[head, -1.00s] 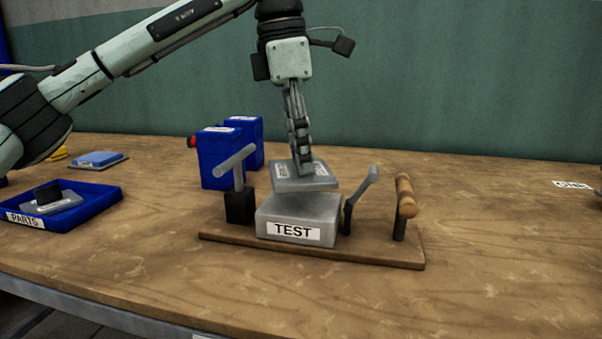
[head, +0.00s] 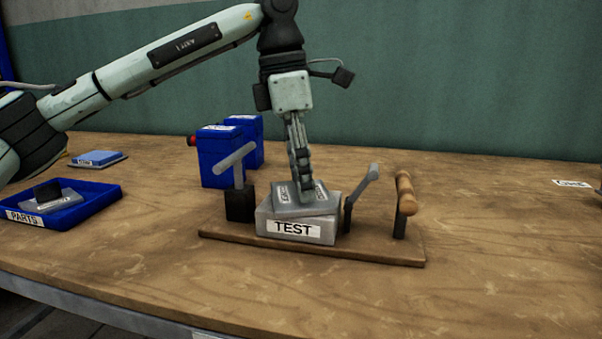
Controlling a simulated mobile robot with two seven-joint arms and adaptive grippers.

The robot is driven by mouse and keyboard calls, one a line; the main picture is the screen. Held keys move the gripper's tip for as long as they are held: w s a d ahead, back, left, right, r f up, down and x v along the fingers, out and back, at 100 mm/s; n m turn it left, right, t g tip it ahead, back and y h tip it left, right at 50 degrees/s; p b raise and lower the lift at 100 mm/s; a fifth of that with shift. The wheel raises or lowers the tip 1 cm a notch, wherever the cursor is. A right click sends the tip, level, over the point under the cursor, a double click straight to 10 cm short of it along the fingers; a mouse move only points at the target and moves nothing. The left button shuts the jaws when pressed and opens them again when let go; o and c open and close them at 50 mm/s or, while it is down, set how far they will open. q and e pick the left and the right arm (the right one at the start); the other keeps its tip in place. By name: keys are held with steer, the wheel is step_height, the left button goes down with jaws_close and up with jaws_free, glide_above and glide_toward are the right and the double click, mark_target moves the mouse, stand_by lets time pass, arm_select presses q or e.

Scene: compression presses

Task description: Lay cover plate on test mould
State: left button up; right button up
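The test mould (head: 262,226) is a grey block with a TEST label, on a wooden base board. The cover plate (head: 322,207) is a flat grey plate with small labels. It lies at the top of the mould, turned a little relative to it; I cannot tell whether it rests fully flat. My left gripper (head: 303,190) points down onto the middle of the plate, its fingers close together. The fingers hide what they grip, but the plate has moved with them. My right gripper is not in view.
A T-handled clamp (head: 238,165) stands left of the mould, a grey lever (head: 362,190) and a wooden-handled lever (head: 405,195) right of it. Blue boxes (head: 215,160) stand behind. A blue PARTS tray (head: 100,203) is at left. The front table is clear.

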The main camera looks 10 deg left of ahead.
mark_target(291, 194)
arm_select(q)
steer(key=shift+r, duration=0.1)
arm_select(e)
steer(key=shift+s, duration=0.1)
arm_select(q)
steer(key=shift+r, duration=0.25)
step_height(291, 194, up, 12)
steer(key=a+p, duration=0.1)
steer(key=shift+s+a+f+p, duration=0.25)
steer(key=shift+s+a+p, duration=0.05)
steer(key=shift+s, duration=0.05)
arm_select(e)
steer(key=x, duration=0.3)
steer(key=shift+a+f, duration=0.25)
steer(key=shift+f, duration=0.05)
